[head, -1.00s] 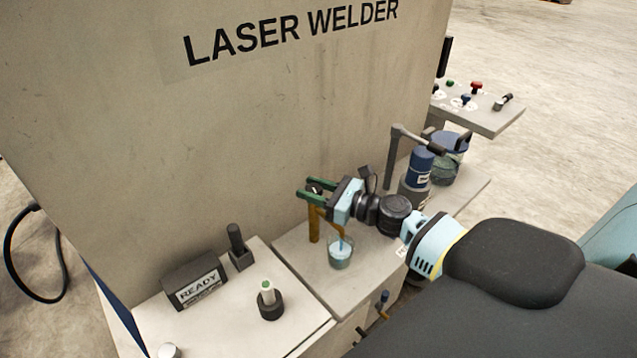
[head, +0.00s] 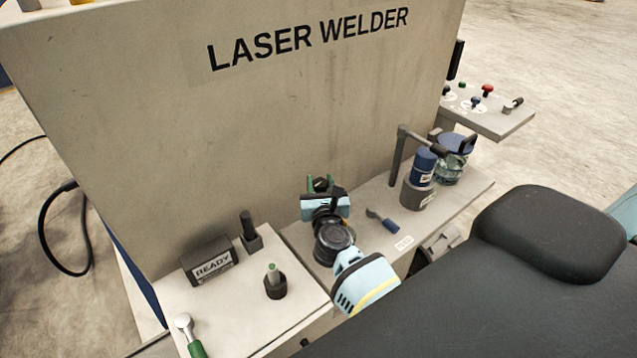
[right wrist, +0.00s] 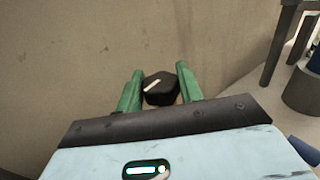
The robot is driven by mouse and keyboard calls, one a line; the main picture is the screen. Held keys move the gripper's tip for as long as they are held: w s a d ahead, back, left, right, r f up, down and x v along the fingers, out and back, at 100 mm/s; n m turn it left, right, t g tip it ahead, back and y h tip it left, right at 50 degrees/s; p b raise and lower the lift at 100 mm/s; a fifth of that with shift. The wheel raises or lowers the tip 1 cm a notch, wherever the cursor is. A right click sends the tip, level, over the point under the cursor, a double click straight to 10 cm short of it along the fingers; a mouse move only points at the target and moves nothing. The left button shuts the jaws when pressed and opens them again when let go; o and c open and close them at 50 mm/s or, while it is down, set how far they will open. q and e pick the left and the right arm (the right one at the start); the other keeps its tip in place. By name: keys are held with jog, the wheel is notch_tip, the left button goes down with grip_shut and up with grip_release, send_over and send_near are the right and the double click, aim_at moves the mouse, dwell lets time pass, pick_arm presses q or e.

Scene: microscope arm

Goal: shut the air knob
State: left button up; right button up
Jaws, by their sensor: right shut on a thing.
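The air knob (right wrist: 159,86) is black with a white pointer line and sits low on the beige machine face in the right wrist view. My right gripper (right wrist: 158,92) has one green finger on each side of it and is shut on it. The white line slants up to the right. In the head view the right gripper (head: 321,185) is against the lower face of the laser welder (head: 300,110), and the gripper and wrist mostly hide the knob. My left gripper is not in view.
A blue-handled tool (head: 384,221) lies on the ledge right of my wrist. Beyond it stand a blue canister (head: 424,168) and a glass jar (head: 452,165). On the left are a READY sign (head: 210,262) and a black holder (head: 275,286).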

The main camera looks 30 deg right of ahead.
jog(key=m+g+h+b, duration=0.1)
jog(key=m+h, duration=0.1)
jog(key=h, duration=0.1)
jog(key=shift+f+g, duration=0.2)
jog(key=shift+g, duration=0.2)
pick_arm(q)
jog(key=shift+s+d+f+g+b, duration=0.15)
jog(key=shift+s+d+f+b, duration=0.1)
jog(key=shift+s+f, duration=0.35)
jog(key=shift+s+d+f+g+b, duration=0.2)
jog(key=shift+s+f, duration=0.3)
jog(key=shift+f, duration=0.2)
pick_arm(e)
jog(key=shift+r+m+g+h, duration=0.15)
jog(key=shift+m+g+h, duration=0.25)
jog(key=shift+m+h, duration=0.1)
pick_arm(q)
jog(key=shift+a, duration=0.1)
pick_arm(e)
jog(key=o, duration=1)
